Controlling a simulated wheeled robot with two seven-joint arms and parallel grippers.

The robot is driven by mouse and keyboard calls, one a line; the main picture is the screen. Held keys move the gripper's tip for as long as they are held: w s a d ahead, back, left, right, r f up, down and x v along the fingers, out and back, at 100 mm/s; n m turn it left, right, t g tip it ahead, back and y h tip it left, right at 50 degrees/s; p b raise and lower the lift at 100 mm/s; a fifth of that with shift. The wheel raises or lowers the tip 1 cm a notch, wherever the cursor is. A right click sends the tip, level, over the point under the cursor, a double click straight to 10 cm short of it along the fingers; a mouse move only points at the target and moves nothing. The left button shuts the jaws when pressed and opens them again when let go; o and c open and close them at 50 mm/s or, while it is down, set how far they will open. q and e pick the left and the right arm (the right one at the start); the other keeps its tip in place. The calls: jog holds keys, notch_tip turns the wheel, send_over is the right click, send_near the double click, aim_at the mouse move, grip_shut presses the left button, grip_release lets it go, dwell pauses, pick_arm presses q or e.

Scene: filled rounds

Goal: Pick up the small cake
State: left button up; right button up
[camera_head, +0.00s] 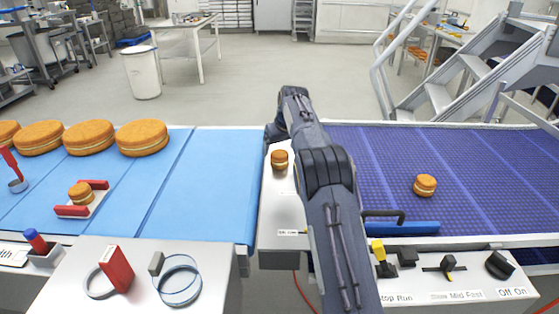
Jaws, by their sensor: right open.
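Three small round cakes with a pale filling show. One small cake (279,160) stands on the white surface between the two belts. Another small cake (425,186) sits on the purple belt (480,160) at the right. A third small cake (80,194) sits on a pale holder with red bars on the blue belt at the left. My right arm comes in from the bottom, and my right gripper (274,137) is just behind the middle cake in the picture, open. Its fingers are mostly hidden by my arm. My left gripper is not in view.
Several large cakes (142,138) stand along the back of the blue belt (215,180). A blue bar with a dark handle (400,227) lies at the purple belt's front edge. A control panel (450,275) is in front. Rings (180,285) lie on the left front table.

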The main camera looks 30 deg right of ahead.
aim_at(280, 153)
jog(key=f, duration=0.3)
jog(key=shift+w+d+f, duration=0.15)
jog(key=shift+w+f, duration=0.15)
jog(key=shift+f, duration=0.1)
jog(key=shift+w+f, duration=0.2)
jog(key=shift+f, duration=0.2)
jog(key=c, duration=0.8)
jog(key=shift+o, duration=0.2)
jog(key=shift+r, duration=0.1)
jog(key=shift+r, duration=0.1)
